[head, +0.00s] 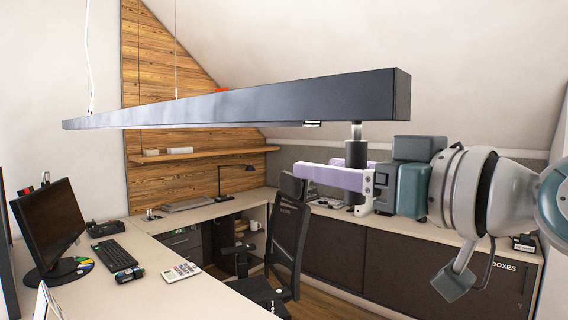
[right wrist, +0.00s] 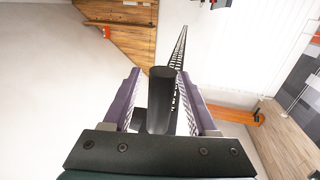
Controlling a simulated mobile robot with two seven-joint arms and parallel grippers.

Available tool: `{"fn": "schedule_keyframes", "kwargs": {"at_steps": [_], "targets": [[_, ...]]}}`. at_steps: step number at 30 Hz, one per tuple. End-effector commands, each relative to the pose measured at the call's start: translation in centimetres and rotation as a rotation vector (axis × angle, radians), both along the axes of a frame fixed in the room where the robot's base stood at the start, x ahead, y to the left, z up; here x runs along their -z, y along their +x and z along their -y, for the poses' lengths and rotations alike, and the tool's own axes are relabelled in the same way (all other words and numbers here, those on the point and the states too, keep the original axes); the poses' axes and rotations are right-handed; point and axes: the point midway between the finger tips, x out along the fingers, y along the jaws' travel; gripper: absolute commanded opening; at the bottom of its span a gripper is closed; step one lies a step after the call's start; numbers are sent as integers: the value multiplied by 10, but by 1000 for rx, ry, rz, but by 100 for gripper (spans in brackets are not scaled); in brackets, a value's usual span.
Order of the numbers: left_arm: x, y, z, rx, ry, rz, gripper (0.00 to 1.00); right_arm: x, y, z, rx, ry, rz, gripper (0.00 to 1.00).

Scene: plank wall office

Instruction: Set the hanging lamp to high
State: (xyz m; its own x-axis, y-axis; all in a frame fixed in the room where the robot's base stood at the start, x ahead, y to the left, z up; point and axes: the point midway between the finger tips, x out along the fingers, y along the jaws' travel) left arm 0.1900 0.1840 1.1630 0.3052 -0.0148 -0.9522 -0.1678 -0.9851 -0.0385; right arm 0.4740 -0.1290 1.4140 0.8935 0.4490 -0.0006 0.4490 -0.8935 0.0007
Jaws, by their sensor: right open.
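The hanging lamp (head: 250,105) is a long dark beam on thin cables, running across the head view with its near end at right. A thin metal stem and dark cylinder (head: 356,153) hang below that end. My right gripper (head: 314,167), with purple fingers, is open just under the lamp. In the right wrist view the cylinder (right wrist: 160,95) stands between the fingers of the right gripper (right wrist: 160,74), with a gap visible on each side. The lamp's underside (right wrist: 180,50) stretches away behind it. The cylinder's middle is hidden by the front finger in the head view. My left gripper is out of view.
A desk (head: 215,290) with a monitor (head: 50,228), keyboard (head: 114,254) and calculator (head: 181,271) is at left. An office chair (head: 288,235) stands in the middle. A low dark cabinet (head: 400,270) runs along the right. Space around the lamp's near end looks clear.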

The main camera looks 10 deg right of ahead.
Motion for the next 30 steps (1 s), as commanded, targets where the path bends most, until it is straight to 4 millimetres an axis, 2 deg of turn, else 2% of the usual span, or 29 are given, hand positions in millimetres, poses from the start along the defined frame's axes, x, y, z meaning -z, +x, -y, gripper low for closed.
{"fn": "schedule_keyframes", "kwargs": {"at_steps": [4, 19, 30], "targets": [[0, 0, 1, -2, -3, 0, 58, 0, 0, 0, 0, 0, 0, 56], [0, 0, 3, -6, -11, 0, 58, 0, 0, 0, 0, 1, 0, 0], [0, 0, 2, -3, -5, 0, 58, 0, 0, 0, 1, 1, 0, 0]]}}
